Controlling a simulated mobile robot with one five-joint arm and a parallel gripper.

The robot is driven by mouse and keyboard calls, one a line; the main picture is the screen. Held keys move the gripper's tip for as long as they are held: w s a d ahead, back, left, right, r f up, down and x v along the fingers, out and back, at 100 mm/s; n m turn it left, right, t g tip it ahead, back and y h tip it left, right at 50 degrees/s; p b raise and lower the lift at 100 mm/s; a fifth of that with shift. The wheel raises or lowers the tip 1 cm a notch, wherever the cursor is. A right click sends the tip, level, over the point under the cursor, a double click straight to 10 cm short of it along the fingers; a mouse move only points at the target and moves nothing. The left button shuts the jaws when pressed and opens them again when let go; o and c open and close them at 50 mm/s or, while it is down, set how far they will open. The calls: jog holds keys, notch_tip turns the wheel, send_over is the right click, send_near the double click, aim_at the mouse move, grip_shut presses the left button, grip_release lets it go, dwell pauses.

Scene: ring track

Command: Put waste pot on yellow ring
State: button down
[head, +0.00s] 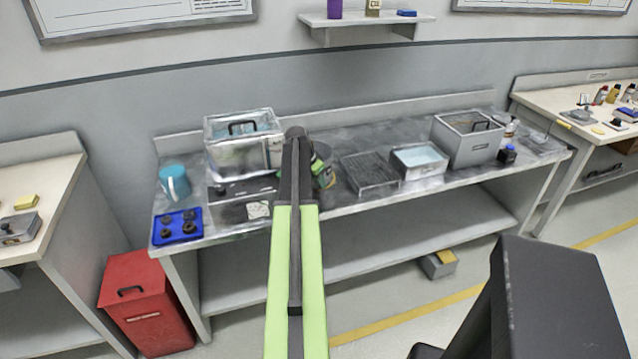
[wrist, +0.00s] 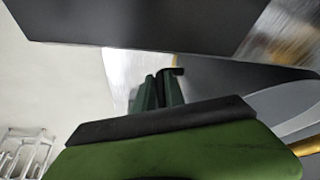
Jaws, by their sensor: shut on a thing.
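My gripper (head: 325,177) is over the middle of the metal bench, partly hidden behind my green arm. A dark grey round pot (head: 323,152), seemingly the waste pot, shows just beside and behind it. The gripper appears shut on this pot. In the wrist view the dark fingers (wrist: 160,90) are close together, next to a large grey curved surface (wrist: 235,82) that seems to be the pot. A yellow curved strip (wrist: 308,147) shows at the right edge there; I cannot tell whether it is the yellow ring. No yellow ring is clear in the head view.
On the bench (head: 400,198) a lidded clear box (head: 243,145), blue mug (head: 174,183) and blue tray (head: 177,227) stand left. A black rack (head: 370,173), water basin (head: 419,161) and grey bin (head: 467,138) stand right. A red bin (head: 147,303) is on the floor.

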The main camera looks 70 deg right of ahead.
jog(key=shift+f, duration=0.25)
jog(key=c, duration=1.4)
grip_release()
jog(key=shift+r, duration=0.15)
jog(key=shift+r, duration=0.1)
jog(key=p+v, duration=1.1)
jog(key=v, duration=0.1)
jog(key=shift+s, duration=0.1)
